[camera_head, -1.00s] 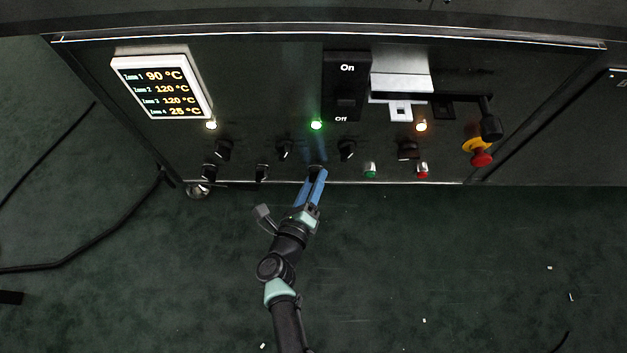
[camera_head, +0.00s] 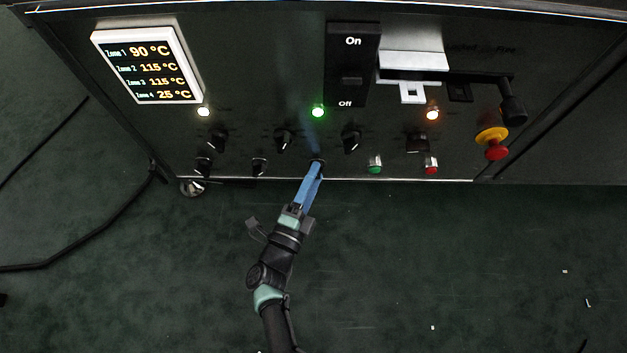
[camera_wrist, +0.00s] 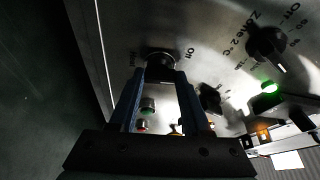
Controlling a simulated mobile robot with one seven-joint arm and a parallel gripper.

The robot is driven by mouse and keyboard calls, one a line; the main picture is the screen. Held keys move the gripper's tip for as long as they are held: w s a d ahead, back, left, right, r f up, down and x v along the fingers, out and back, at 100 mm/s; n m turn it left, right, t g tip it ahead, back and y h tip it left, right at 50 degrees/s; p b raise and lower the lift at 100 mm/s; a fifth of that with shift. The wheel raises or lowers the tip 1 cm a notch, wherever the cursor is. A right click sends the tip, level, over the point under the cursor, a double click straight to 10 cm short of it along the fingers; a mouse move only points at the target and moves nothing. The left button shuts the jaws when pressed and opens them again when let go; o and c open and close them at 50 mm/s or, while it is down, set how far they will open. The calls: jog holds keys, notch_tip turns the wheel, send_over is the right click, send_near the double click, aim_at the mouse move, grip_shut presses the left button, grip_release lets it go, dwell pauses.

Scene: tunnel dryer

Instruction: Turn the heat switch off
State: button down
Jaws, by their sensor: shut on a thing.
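A dark rotary knob (camera_head: 318,161) sits in the lower row of the black control panel (camera_head: 270,70), below a lit green lamp (camera_head: 318,111). My gripper (camera_head: 316,170) reaches it from below with blue fingers, shut on the knob. In the wrist view the knob (camera_wrist: 160,62) is between the two fingertips (camera_wrist: 160,76).
Other knobs (camera_head: 283,140) stand close on both sides. A green button (camera_head: 375,164), a red button (camera_head: 431,166) and a red emergency stop (camera_head: 495,148) are to the right. A display (camera_head: 150,65) shows zone temperatures. The floor below is mostly clear.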

jog(key=shift+f+n+t+y+b, duration=0.15)
jog(key=shift+n+t+b, duration=0.7)
jog(key=shift+n, duration=0.85)
jog(key=shift+f+n+t+y+b, duration=0.15)
jog(key=shift+n+t+b, duration=0.3)
jog(key=shift+n+b, duration=0.95)
jog(key=shift+r+n, duration=0.1)
jog(key=shift+n, duration=0.6)
jog(key=shift+c, duration=1.8)
grip_release()
jog(key=p+v, duration=0.2)
jog(key=v, duration=1.1)
jog(key=shift+p, duration=0.4)
jog(key=shift+d, duration=0.1)
